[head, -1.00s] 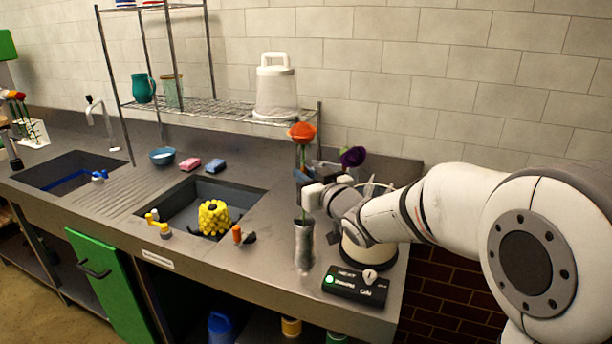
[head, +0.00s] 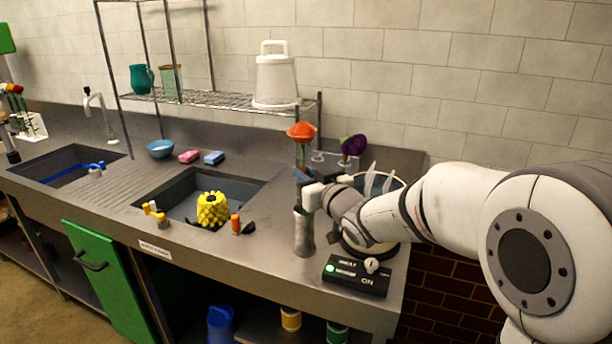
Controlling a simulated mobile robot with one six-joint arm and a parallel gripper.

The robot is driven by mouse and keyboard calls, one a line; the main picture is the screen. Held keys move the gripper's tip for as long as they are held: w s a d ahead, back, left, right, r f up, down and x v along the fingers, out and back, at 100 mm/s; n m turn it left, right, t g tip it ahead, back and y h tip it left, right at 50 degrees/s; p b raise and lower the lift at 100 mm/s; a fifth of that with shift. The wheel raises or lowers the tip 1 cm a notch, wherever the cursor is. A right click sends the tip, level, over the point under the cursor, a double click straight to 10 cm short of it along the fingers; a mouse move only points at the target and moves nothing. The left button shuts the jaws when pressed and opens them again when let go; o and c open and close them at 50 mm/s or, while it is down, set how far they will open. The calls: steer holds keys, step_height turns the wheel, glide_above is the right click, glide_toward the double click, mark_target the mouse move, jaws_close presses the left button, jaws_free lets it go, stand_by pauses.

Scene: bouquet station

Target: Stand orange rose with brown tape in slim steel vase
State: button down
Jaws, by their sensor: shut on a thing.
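The orange rose (head: 302,131) stands upright, its bloom above my gripper (head: 304,186). My gripper is shut on its stem, right at the mouth of the slim steel vase (head: 303,236). The vase stands upright on the counter near its front edge. The lower stem is not visible and appears to be inside the vase, though the fingers hide the rim.
A purple flower (head: 353,145) stands behind my gripper, near a white-rimmed container (head: 378,243). A black box with a green light (head: 356,274) sits right of the vase. A sink (head: 180,208) with a yellow brush head (head: 212,209) lies to the left. A wire shelf (head: 215,107) is behind.

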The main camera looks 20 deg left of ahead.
steer(key=shift+f+b, duration=1.2)
steer(key=shift+f, duration=0.15)
steer(key=c, duration=1.3)
jaws_free()
steer(key=shift+c, duration=0.2)
steer(key=shift+o, duration=0.3)
steer(key=o, duration=0.6)
steer(key=shift+s+d, duration=0.1)
steer(key=shift+d, duration=0.05)
steer(key=shift+b+v, duration=0.55)
steer(key=shift+v, duration=4.3)
